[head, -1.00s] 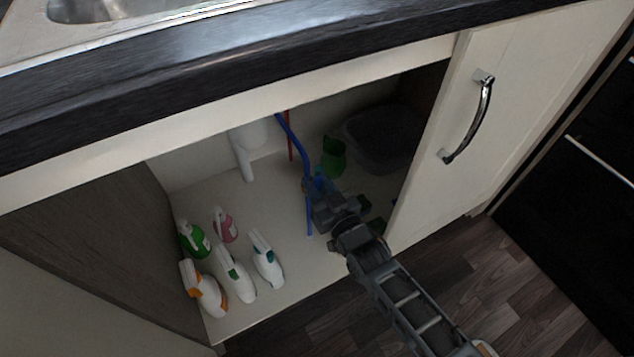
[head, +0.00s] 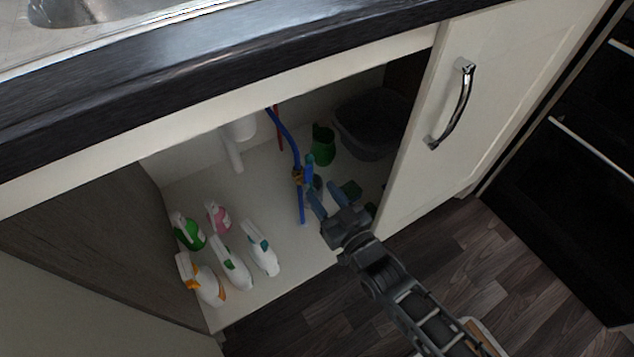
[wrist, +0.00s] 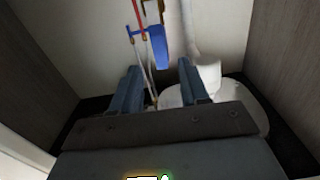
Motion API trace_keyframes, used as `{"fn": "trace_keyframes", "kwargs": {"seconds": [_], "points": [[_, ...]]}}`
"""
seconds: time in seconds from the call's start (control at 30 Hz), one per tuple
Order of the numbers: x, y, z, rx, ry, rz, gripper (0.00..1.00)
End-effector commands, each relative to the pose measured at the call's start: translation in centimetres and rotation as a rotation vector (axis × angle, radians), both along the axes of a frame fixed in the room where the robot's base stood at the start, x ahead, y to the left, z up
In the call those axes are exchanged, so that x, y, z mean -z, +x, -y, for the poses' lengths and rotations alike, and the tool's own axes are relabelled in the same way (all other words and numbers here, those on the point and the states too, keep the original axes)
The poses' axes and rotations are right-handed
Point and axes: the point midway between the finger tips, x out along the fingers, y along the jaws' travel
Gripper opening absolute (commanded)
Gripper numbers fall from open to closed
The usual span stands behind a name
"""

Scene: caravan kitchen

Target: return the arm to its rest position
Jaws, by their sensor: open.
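My gripper (head: 324,192) is just inside the opening of the under-sink cupboard, on its right half, with its blue-grey fingers pointing inward. The fingers are spread apart, and nothing is seen between them. In the wrist view, both fingers of my gripper (wrist: 158,82) point toward the cupboard's inside. My dark arm (head: 400,295) reaches in from the lower right. A blue pipe (head: 284,132) with a blue fitting (head: 308,168) stands just beyond the fingers; whether they touch cannot be told from the head view.
Several spray bottles (head: 232,262) stand at the left. A green container (head: 322,145) and a grey bin (head: 368,125) are at the back right. The cupboard door (head: 480,110) is close to my arm's right side. The dark worktop (head: 200,85) overhangs above.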

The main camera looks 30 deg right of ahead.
Motion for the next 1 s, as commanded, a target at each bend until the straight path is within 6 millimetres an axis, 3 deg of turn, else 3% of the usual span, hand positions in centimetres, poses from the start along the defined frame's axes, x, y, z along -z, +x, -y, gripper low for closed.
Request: {"fn": "trace_keyframes", "kwargs": {"seconds": [0.67, 0.77, 1.0], "points": [[0.0, -0.8, 0.0, 0.000, -0.001, -0.003, 0.45], [0.0, -2.8, 0.2, -0.001, -0.005, -0.016, 0.45], [-1.8, -12.3, 0.5, -0.006, -0.022, -0.078, 0.45]]}}
